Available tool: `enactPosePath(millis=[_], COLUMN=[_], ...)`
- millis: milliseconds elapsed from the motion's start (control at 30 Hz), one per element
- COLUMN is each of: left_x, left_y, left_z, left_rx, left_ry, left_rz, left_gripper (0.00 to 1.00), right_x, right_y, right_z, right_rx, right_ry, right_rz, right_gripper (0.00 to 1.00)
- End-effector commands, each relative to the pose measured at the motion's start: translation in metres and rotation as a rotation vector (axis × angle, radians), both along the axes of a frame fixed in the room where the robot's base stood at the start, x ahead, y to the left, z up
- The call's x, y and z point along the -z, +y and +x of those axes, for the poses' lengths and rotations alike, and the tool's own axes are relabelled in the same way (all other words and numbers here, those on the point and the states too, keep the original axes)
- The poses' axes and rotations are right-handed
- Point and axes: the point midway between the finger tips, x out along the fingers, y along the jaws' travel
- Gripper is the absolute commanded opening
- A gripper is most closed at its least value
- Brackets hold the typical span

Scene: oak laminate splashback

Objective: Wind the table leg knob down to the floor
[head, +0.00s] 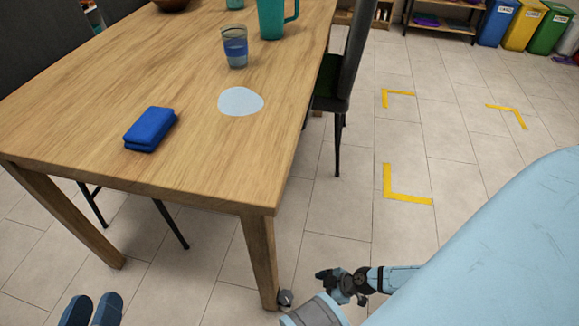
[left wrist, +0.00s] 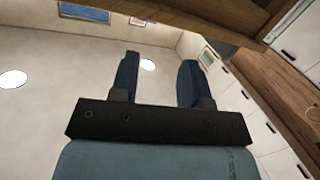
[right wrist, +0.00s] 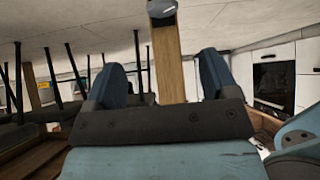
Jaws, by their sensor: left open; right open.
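The wooden table (head: 170,85) has a near right leg (head: 260,262) with a small grey knob (head: 285,298) at its foot, close to the floor. In the right wrist view the leg (right wrist: 170,65) and the round knob (right wrist: 162,9) appear upside down, beyond the fingers. My right gripper (right wrist: 160,65) is open and empty, with the leg seen between its fingers and the knob apart from them.
On the table are a folded blue cloth (head: 150,129), a pale spill (head: 241,101), a glass (head: 235,47) and a teal jug (head: 271,18). A dark chair (head: 349,65) stands at the right side. Yellow corner marks (head: 404,198) lie on open tiled floor. Bins (head: 523,25) stand far right.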

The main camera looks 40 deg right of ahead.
Motion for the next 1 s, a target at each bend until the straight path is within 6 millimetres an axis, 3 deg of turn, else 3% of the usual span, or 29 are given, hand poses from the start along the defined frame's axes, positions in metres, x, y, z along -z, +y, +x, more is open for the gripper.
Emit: enactPosePath(millis=[267,733,1000], left_x=[0.003,0.001,-0.005], left_y=[0.003,0.011,0.013], left_z=[0.003,0.017,0.022], left_rx=[-0.004,-0.008,-0.01], left_ry=[-0.022,-0.188,-0.248], left_rz=[0.015,0.109,0.141], left_gripper=[0.43,0.43,0.43], right_x=[0.016,0.083,0.095], right_y=[0.015,0.062,0.071], right_z=[0.013,0.059,0.068], right_rx=[-0.013,-0.012,-0.011], right_ry=[-0.001,0.0,0.0], right_rz=[0.011,0.009,0.008], right_gripper=[0.8,0.8,0.8])
